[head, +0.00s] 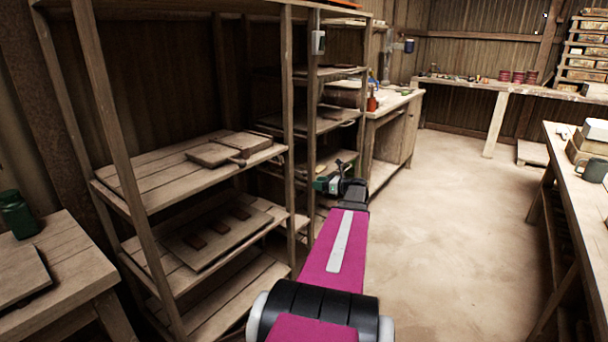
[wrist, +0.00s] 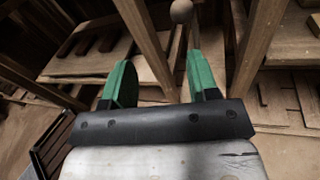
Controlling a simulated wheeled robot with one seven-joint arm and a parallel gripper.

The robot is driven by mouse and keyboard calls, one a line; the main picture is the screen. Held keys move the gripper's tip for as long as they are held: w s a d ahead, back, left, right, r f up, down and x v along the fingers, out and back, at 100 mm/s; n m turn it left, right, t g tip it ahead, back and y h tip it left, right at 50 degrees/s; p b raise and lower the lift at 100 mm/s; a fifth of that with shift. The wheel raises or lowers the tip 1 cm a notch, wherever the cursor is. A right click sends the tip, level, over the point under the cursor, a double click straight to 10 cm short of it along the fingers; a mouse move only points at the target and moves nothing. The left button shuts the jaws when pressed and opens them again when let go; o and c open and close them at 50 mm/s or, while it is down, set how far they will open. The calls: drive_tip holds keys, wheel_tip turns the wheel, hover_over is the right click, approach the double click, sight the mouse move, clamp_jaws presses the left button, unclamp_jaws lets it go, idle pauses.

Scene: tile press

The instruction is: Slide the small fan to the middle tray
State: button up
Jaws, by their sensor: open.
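My gripper (head: 328,183) is at the end of my magenta arm, beside the upright posts of the wooden rack (head: 290,110). In the wrist view its two green fingers (wrist: 162,82) stand apart with nothing between them. Beyond the fingertips are slanting wooden posts and a round wooden knob (wrist: 181,11). A wooden tray or board (head: 222,238) with several dark reddish pieces lies on a lower rack shelf. Similar dark pieces on a board (wrist: 84,66) show at the upper left of the wrist view. I cannot make out a small fan, nor tell which tray is the middle one.
Flat boards (head: 228,152) lie on the rack shelf above. A wooden table (head: 60,270) stands at the left, with a green jar (head: 17,214). A workbench (head: 580,190) runs along the right and another bench (head: 395,105) stands behind the rack. The floor (head: 470,220) between is clear.

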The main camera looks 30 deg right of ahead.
sight(304, 173)
drive_tip(key=shift+m+t, duration=0.5)
drive_tip(key=shift+m, duration=0.2)
drive_tip(key=w, duration=0.2)
drive_tip(key=w+a, duration=0.1)
drive_tip(key=w, duration=0.2)
drive_tip(key=w+a+r, duration=0.1)
drive_tip(key=w, duration=0.2)
drive_tip(key=shift+w+a+r, duration=0.1)
drive_tip(key=shift+w+a, duration=0.1)
drive_tip(key=shift+w, duration=0.05)
clamp_jaws()
